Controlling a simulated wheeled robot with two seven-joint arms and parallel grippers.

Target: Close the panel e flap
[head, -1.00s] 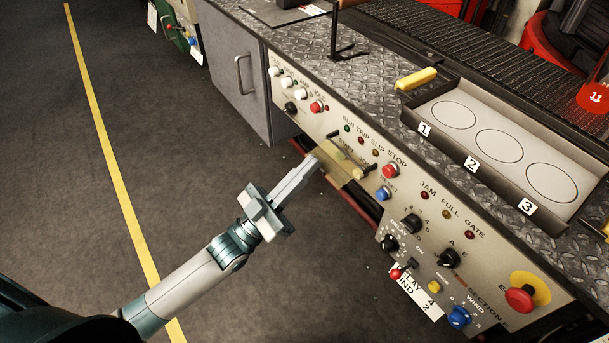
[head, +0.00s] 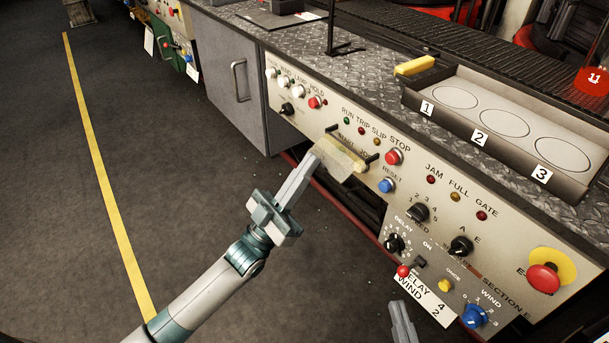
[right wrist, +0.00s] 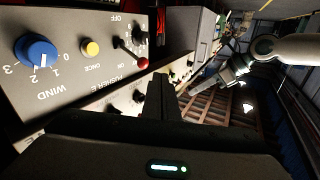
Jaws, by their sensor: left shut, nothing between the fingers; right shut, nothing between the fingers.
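The flap (head: 342,158) is a pale yellowish see-through plate on the front panel (head: 310,120), between two short black posts below the RUN, TRIP and SLIP lamps. It sticks out from the panel, with the START and JOG lettering showing just above it. My left gripper (head: 313,160) is shut, its fingertips at the flap's left lower edge; whether they touch it I cannot tell. It also shows in the right wrist view (right wrist: 212,84). My right gripper (head: 399,310) is shut and empty, low in front of the panel's lower section; its dark fingers show in its wrist view (right wrist: 160,95).
A red STOP button (head: 394,157) and blue RESET button (head: 387,185) sit right of the flap. Knobs and a red emergency button (head: 544,278) are further right. A numbered tray (head: 490,140) stands on the counter. The floor (head: 150,130) at left is clear.

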